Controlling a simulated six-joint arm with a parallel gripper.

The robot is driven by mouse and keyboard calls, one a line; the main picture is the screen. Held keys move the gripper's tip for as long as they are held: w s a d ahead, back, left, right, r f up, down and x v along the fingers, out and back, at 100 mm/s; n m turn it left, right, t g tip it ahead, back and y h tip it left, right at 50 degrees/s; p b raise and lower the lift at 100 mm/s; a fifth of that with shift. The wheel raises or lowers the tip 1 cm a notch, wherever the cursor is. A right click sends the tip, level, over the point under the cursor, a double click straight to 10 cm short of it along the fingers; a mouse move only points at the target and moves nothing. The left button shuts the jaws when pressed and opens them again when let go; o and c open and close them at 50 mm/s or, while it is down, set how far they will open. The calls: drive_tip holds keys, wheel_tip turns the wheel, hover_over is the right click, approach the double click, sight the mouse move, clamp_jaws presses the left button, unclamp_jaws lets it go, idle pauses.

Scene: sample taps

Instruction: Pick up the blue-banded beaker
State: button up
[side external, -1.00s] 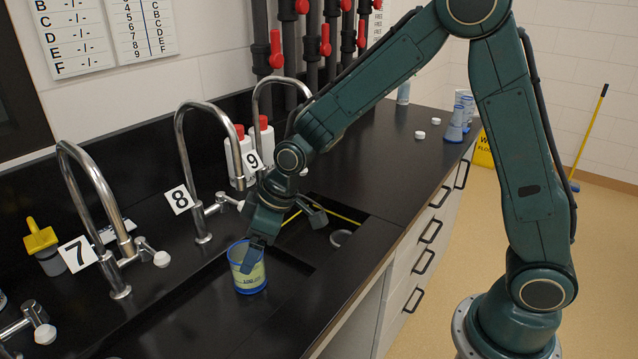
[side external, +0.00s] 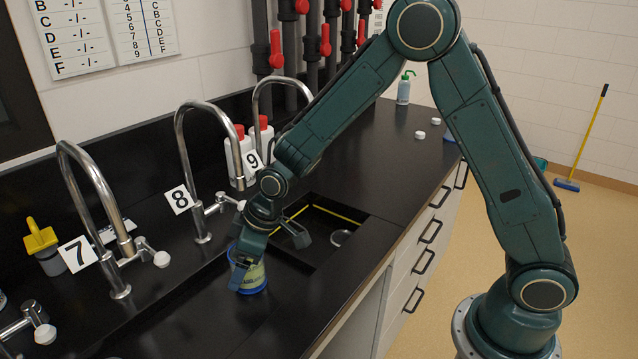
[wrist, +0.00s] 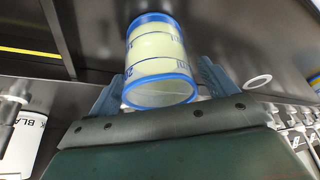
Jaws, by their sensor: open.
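The blue-banded beaker (side external: 258,279) stands upright on the black counter near tap 8, with a blue rim, a blue base and a pale yellow label. My gripper (side external: 268,260) is open and low at the beaker. One finger covers part of the beaker's left side in the side view; the other finger is to its right, apart from it. In the wrist view, the beaker (wrist: 158,48) has its open mouth toward the camera, between the two spread fingers of my gripper (wrist: 160,88). Whether a finger touches it, I cannot tell.
A sink with a yellow strip (side external: 337,217) lies right of the beaker. Curved taps 7 (side external: 85,185), 8 (side external: 188,165) and 9 (side external: 262,110) stand behind along the wall. White red-capped bottles (side external: 240,152) stand near tap 9. The counter in front is clear.

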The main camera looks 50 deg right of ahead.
drive_tip(key=c, duration=1.1)
drive_tip(key=shift+r, duration=0.25)
drive_tip(key=shift+r, duration=0.4)
drive_tip(key=shift+s+d, duration=0.75)
drive_tip(key=shift+s, duration=0.35)
drive_tip(key=shift+s+d, duration=0.7)
drive_tip(key=shift+s, duration=0.35)
drive_tip(key=shift+s+d, duration=0.75)
drive_tip(key=shift+s, duration=0.35)
drive_tip(key=shift+r, duration=6.75)
drive_tip(key=shift+s+r, duration=0.1)
